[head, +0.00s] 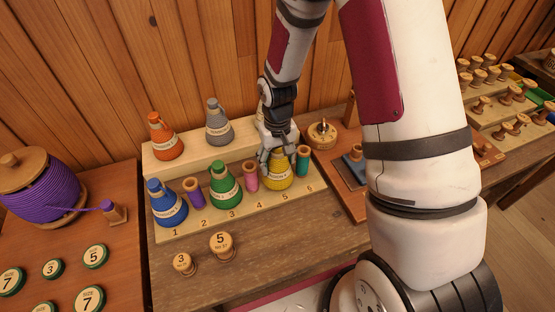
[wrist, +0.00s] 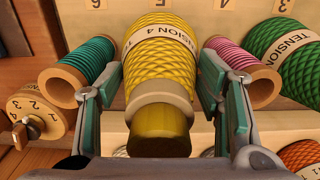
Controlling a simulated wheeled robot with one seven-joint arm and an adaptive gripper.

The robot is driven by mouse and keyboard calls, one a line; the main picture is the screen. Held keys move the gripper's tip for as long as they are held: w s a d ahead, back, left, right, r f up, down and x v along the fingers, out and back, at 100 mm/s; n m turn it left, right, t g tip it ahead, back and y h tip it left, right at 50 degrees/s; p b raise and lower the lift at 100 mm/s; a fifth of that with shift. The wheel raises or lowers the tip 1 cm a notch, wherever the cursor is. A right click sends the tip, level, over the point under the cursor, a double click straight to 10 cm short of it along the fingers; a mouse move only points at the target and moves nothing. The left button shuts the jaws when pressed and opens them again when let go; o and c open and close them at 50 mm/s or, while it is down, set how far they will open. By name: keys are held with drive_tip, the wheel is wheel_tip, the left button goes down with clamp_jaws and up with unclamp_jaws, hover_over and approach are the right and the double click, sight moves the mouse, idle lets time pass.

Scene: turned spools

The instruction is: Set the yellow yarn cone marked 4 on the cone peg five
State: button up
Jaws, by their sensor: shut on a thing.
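The yellow yarn cone (head: 278,172) stands about upright in the front row of the stepped wooden rack (head: 205,228), behind the number 5. My gripper (head: 274,154) reaches down from above and is shut on the top of the cone. In the wrist view the cone's label (wrist: 160,38) reads TENSION 4, and the fingers lie on both sides of its wooden top (wrist: 160,98). The cone hides peg five, and I cannot tell whether its base rests fully on the rack.
A pink spool (head: 251,176) stands close left of the yellow cone and a teal spool (head: 302,160) close right. Green (head: 225,187) and blue (head: 167,205) cones stand further left. Orange (head: 165,140) and grey (head: 218,125) cones stand on the upper step.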

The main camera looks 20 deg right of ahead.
sight(277, 149)
drive_tip(key=shift+f, duration=0.55)
idle(0.5)
drive_tip(key=o, duration=1.3)
drive_tip(key=shift+c, duration=0.2)
drive_tip(key=shift+r+p, duration=2.1)
drive_tip(key=shift+r, duration=3.4)
